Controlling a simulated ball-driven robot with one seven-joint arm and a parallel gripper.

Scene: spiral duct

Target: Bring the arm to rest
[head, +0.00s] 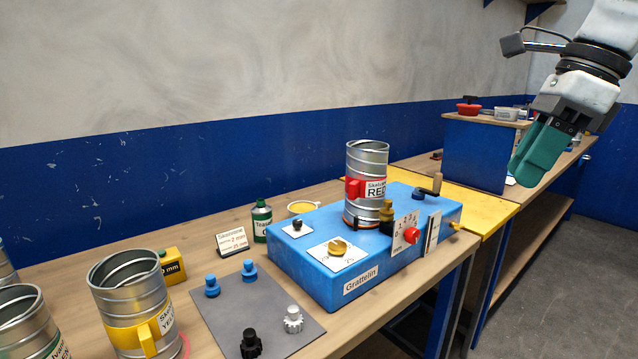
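My gripper (528,172) hangs in the air at the upper right, its teal fingers pointing down and to the left. The fingers overlap from this angle, so I cannot tell whether there is a gap between them. I see nothing held in them. The arm comes in from the top right corner. The gripper is apart from the blue Grattelin machine (345,255) on the workbench (225,315). A spiral duct with a red label (366,160) stands upright on that machine.
A duct with a yellow band (118,280) and other ducts stand at the left. A grey mat (235,310) holds blue, black and silver knobs. A teal-green bottle (261,215) stands behind the mat. A blue cabinet (475,155) is behind. Floor (565,300) is clear at right.

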